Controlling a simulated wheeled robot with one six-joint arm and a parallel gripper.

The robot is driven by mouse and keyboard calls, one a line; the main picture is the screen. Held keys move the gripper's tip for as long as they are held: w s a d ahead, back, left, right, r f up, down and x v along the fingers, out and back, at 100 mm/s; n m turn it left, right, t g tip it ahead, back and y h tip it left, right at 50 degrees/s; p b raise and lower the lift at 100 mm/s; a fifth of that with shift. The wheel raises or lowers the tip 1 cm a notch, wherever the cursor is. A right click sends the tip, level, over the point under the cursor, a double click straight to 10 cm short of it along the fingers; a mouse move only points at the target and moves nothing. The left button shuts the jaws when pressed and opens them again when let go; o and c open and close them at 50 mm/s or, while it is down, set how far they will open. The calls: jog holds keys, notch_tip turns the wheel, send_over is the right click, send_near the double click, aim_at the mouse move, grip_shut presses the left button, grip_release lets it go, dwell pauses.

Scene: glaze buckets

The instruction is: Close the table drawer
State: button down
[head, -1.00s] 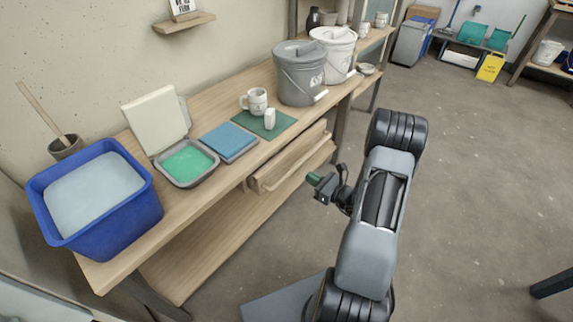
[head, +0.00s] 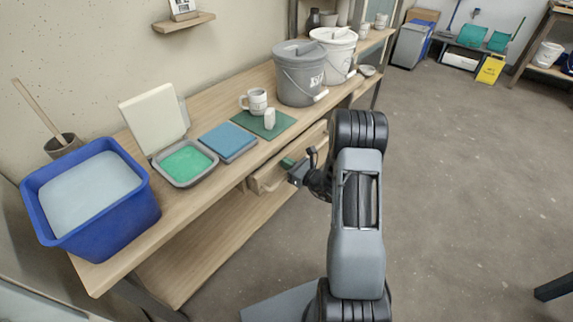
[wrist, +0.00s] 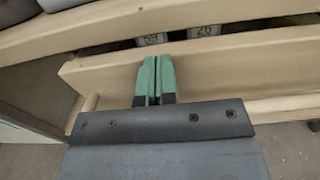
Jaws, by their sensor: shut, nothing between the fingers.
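The wooden table drawer (head: 268,182) sits under the tabletop and stands a little way out. In the wrist view its front board (wrist: 215,62) crosses the picture, with a dark gap behind it where two labelled items show inside. My gripper (head: 286,162) is at the drawer front, its green fingertips shut together and empty. In the wrist view the fingertips (wrist: 153,72) overlap the front board; I cannot tell for sure whether they touch it. My arm hides the right part of the drawer in the head view.
On the table (head: 112,268) stand a blue tub (head: 135,217), a tray of green glaze (head: 186,164), a blue slab (head: 228,140), a mug (head: 256,101) and two buckets, grey (head: 298,80) and white (head: 338,58). A lower shelf (head: 190,262) runs below.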

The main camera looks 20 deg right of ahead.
jog(key=shift+b+x, duration=0.35)
jog(key=shift+x, duration=1.1)
jog(key=shift+s, duration=0.15)
jog(key=p+v, duration=0.1)
jog(key=v, duration=1.3)
jog(key=shift+p, duration=0.4)
